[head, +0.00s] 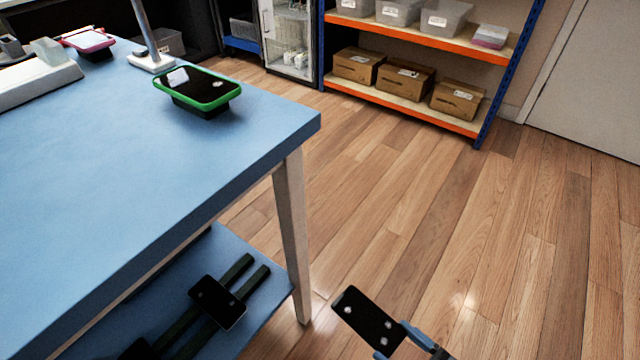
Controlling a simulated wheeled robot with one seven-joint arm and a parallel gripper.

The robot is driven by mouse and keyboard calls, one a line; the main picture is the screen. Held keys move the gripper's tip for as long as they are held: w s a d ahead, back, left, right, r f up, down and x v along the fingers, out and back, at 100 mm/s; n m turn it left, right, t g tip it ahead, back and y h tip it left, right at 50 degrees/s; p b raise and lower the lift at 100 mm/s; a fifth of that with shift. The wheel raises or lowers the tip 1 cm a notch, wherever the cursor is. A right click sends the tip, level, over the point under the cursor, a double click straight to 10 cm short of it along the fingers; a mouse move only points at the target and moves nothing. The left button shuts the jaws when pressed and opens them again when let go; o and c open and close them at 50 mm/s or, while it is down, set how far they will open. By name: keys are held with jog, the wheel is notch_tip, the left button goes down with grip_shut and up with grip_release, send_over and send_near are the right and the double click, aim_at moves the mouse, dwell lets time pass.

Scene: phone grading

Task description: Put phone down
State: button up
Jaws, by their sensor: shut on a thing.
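A black phone (367,319) is held at its lower right edge by my gripper (398,338), in the lower middle of the head view. My gripper is shut on it, and only part of the gripper shows at the bottom edge. The phone is in the air over the wooden floor, right of the table leg. Another black phone (217,302) lies on dark rails (258,279) on the blue lower shelf. A green-cased phone (196,86) rests on a black stand (207,108) on the blue tabletop (120,190).
A pink-cased phone (88,39) and a white device (40,75) sit at the far left of the tabletop. A metal post (148,40) stands behind the green phone. An orange-and-blue shelf rack (415,105) holds boxes at the back. The wooden floor (430,220) is clear.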

jog(key=w+d+r+m+t+h, duration=0.2)
jog(key=w+d+r+m+h, duration=0.15)
jog(key=w+r+h, duration=0.35)
jog(key=w+d+r+m+t+h, duration=0.2)
jog(key=w+r+m+t+h, duration=0.1)
jog(key=w+r+m+h, duration=0.35)
notch_tip(320, 180, up, 13)
jog(key=s+n+y+p, duration=0.1)
jog(key=s+p, duration=0.1)
jog(key=p, duration=2)
jog(key=shift+s+f, duration=0.15)
jog(key=shift+s, duration=0.1)
jog(key=shift+a, duration=0.1)
